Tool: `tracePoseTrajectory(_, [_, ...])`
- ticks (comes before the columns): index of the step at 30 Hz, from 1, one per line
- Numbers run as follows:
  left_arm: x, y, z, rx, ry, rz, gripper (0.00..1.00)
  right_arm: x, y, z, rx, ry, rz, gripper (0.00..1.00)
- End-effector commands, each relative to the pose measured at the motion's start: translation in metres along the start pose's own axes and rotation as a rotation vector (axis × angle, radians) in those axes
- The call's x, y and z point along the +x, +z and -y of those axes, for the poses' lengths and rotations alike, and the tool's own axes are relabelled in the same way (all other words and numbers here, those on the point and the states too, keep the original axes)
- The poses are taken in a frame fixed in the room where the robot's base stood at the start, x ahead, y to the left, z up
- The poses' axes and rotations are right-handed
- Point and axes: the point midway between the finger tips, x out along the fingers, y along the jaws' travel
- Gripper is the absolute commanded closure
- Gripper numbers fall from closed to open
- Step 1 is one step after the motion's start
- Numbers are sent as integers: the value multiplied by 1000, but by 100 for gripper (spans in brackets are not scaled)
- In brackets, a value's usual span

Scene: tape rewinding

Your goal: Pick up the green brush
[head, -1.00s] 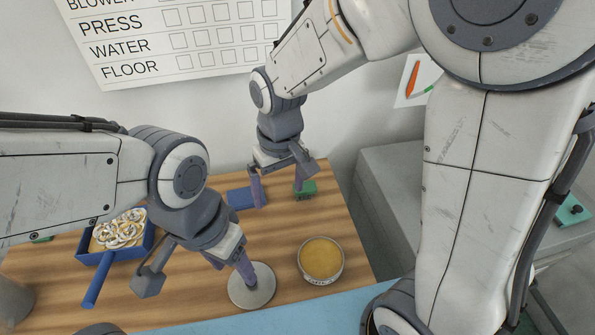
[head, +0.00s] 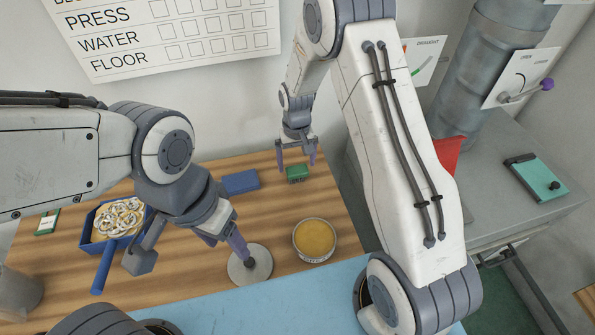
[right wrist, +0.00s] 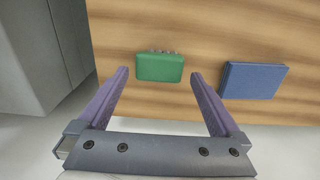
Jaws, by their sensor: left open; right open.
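The green brush (head: 297,173) lies on the wooden table near its back right edge. In the right wrist view the brush (right wrist: 160,68) is a green block with small bristles along one side, lying ahead of the fingertips and roughly midway between them. My right gripper (head: 296,160) is open and empty, above and behind the brush. Its purple fingers (right wrist: 160,80) show apart in the right wrist view. My left gripper (head: 222,240) is open, near the round grey disc with a dark knob (head: 249,265) at the table's front.
A blue block (head: 240,182) lies left of the brush, and also shows in the right wrist view (right wrist: 252,81). A round tub with yellow contents (head: 314,239) stands in front. A blue scoop tray (head: 88,238) holds pale rings. A grey cabinet (head: 490,190) stands right.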

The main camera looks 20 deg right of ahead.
Motion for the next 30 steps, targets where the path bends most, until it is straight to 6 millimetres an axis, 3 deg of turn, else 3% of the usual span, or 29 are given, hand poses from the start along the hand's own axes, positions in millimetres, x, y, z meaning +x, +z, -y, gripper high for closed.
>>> tracePoseTrajectory(3, [-14,-1,-1,-1,0,0,39,15,3,-2,1,1,7,0])
tracePoseTrajectory(8, [-17,-1,-1,-1,0,0,39,34,2,-1,0,0,2,0])
tracePoseTrajectory(16, [-16,-1,-1,-1,0,0,39,38,1,-1,0,0,0,0])
tracePoseTrajectory(17, [-16,-1,-1,-1,0,0,39,38,1,-1,0,0,0,8])
tracePoseTrajectory(22, [-16,-1,-1,-1,0,0,39,38,1,-1,0,0,0,73])
tracePoseTrajectory(23, [-16,-1,-1,-1,0,0,39,38,1,-1,0,0,0,76])
tracePoseTrajectory(30, [-16,-1,-1,-1,0,0,39,37,1,-1,0,0,0,77])
